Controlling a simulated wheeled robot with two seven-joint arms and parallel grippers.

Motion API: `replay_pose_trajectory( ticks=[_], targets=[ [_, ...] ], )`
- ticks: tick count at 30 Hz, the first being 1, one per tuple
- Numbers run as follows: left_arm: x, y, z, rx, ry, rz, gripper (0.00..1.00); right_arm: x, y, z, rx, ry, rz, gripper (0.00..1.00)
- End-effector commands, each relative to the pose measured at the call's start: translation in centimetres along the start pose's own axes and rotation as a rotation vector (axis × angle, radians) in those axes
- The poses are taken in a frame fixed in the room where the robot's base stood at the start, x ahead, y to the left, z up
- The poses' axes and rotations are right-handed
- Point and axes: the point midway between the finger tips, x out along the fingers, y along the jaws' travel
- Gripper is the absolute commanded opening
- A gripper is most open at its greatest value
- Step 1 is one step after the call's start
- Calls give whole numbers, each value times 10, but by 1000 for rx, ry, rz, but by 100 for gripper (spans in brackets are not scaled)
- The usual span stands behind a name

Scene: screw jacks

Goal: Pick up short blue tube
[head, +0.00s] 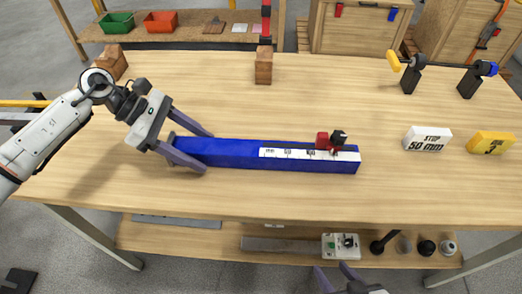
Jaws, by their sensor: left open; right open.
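No separate part is clearly a short blue tube. A long blue bar (225,153) lies on the workbench, with a white scale along its right part. My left gripper (207,152) is open, its fingers on either side of the bar's left end; I cannot tell if they touch it. A small blue piece (484,68) shows at the right end of a dark rod (450,66) on two black stands at the back right. My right gripper (337,276) is open at the bottom edge, in front of the bench, mostly out of frame.
A red and black slider (322,141) sits on the bar. A white "STOP 50 mm" block (427,138) and a yellow block (490,142) lie right. Wooden blocks (263,66) stand behind. A lower shelf (290,256) holds a control box. The bench between bar and back is mostly clear.

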Motion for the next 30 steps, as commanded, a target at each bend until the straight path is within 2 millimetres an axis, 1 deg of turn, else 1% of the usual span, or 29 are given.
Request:
replay_pose_trajectory(
  ticks=[6, 7, 14, 15, 17, 18, 21, 22, 30],
  targets=[
    [2, 0, 0, 0, 1, 2, 61, 0, 0, 3, 1, -5, 0, 46],
    [2, 0, 0, 0, 1, 2, 58, 0, 0, 3, 1, -5, 0, 46],
    [1, 0, 0, 1, 1, 2, 19, 0, 0, 3, 0, -7, -1, 46],
    [1, 0, 0, 1, 0, 2, 12, 0, 0, 3, 0, -7, -1, 46],
    [1, 0, 0, 1, 0, 2, 2, 0, -1, 3, -1, -7, -2, 46],
    [1, 0, 0, 1, 0, 2, 0, 0, -1, 3, -1, -7, -2, 46],
    [1, 0, 0, 1, 0, 2, 0, 0, -2, 3, -2, -7, -3, 46],
    [-2, 3, 6, 6, -13, 9, 0, 0, -2, 3, -2, -8, -3, 46],
    [-4, 3, 8, 7, -14, 9, 0, 0, -2, 3, -3, -7, -4, 46]
  ],
)
